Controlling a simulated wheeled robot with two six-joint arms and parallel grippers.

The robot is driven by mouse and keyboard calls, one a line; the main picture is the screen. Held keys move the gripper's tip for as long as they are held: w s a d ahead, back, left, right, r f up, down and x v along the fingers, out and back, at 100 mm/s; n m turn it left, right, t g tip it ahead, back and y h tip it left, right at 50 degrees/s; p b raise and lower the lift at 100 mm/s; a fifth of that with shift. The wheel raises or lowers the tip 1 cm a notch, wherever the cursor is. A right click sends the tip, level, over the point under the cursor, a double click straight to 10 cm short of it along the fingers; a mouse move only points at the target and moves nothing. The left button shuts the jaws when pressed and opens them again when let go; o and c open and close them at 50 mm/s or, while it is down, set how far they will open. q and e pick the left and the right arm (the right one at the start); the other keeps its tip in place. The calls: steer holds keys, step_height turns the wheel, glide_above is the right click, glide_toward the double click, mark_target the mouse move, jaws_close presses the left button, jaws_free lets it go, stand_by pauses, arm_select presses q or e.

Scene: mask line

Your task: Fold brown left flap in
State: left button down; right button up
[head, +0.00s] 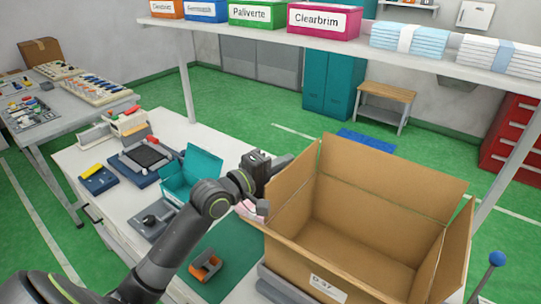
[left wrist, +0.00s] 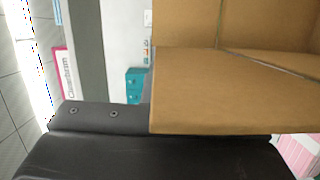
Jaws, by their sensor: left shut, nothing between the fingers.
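An open brown cardboard box (head: 360,235) stands on the table, its flaps raised and its visible inside empty. Its left flap (head: 293,190) stands up, leaning slightly outward. My left gripper (head: 284,161) is shut and empty, at the outer left side of that flap near its top edge. I cannot tell whether it touches the flap. In the left wrist view, brown cardboard (left wrist: 235,90) fills the upper right, close to the dark gripper body. My right gripper is not in view.
A shelf with a pink Clearbrim box (head: 323,20) and mask stacks (head: 408,38) runs above and behind the box. A teal open case (head: 192,172) and a green mat (head: 222,262) with an orange-grey tool (head: 206,266) lie left of the box.

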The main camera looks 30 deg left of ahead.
arm_select(q)
steer(key=shift+s+d+r+m+p, duration=0.15)
steer(key=shift+d+m+p, duration=0.5)
steer(key=shift+d+m, duration=0.55)
